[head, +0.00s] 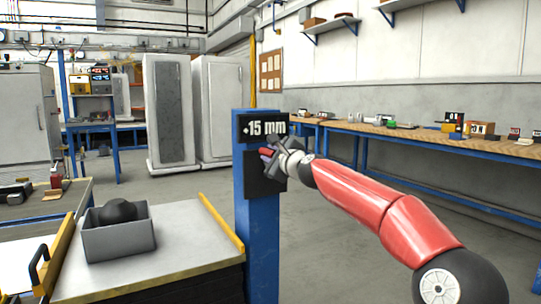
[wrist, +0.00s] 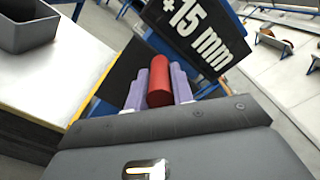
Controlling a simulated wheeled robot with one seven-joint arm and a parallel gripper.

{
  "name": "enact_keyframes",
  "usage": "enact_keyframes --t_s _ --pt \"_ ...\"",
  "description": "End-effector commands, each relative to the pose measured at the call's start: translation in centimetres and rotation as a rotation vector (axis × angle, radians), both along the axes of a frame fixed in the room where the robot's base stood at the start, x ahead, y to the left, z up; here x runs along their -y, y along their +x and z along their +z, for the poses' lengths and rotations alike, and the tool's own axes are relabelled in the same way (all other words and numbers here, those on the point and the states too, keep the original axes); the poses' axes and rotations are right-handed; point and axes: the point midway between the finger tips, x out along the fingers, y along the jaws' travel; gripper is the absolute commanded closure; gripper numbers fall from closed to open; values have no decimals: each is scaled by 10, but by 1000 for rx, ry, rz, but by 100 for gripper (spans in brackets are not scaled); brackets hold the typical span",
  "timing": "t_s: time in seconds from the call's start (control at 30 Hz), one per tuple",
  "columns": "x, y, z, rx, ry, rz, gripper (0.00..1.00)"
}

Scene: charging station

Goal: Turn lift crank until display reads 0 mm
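The display (head: 264,128) at the top of the blue post reads +15 mm. It also shows, tilted, in the wrist view (wrist: 200,32). The red crank handle (wrist: 160,82) is a cylinder between the two pale purple fingers of my gripper (wrist: 159,88). The fingers lie close along both its sides, and my gripper looks shut on it. In the head view my gripper (head: 269,158) is at the dark panel (head: 262,186) just below the display. The crank arm behind the handle is hidden.
A blue post (head: 258,240) carries the display. At left, a table (head: 185,250) with a yellow edge bears a grey bin (head: 120,238) holding a dark rounded object. A long workbench (head: 420,135) lines the right wall. The floor between is clear.

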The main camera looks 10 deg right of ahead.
Motion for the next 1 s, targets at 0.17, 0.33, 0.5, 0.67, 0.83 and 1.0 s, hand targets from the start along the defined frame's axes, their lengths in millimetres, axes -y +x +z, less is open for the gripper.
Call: enact_keyframes --t_s 0.17,0.33,0.5,0.67,0.83,1.0 --pt "0 0 0 0 0 0 100" --pt "0 0 0 -2 5 0 100" --pt "3 1 2 -13 38 -1 100" --pt "10 3 4 -38 114 0 100" --pt "21 7 7 -78 242 -1 100" --pt "34 11 7 -129 393 -1 100"
